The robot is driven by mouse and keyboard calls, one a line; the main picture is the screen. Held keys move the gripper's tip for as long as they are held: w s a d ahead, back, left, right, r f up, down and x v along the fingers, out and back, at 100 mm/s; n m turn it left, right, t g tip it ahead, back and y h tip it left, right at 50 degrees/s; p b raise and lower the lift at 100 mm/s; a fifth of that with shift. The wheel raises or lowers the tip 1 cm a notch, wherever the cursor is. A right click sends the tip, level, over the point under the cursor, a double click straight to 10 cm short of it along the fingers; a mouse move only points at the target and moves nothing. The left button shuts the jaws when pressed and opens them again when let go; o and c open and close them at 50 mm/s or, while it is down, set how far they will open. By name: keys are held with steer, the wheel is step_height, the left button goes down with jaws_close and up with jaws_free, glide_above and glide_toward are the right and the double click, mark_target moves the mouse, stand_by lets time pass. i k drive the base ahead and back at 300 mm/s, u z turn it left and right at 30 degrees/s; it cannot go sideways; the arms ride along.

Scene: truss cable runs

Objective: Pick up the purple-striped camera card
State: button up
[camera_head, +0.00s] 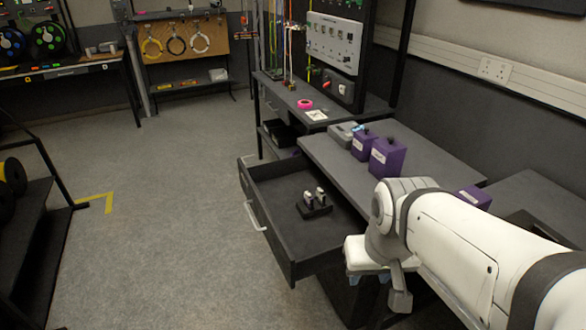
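I cannot make out a purple-striped camera card in this view. A small black holder (314,208) sits inside the open drawer (279,238), with a few small grey and white pieces standing upright in it. They are too small to tell for sure what they are, and no purple stripe shows on them. My white and grey arm reaches in from the lower right, over the bench and past the drawer's right side. My gripper's fingers do not show; the arm's own links hide that area.
Purple boxes (387,157) and a grey item (343,134) stand on the dark bench (335,157). A pink tape roll (305,104) lies on the shelf behind. A rack (36,228) with spools stands at left. The grey floor (175,220) between is clear.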

mark_target(309, 200)
steer(key=u, duration=0.05)
steer(key=i, duration=1)
steer(key=u, duration=0.05)
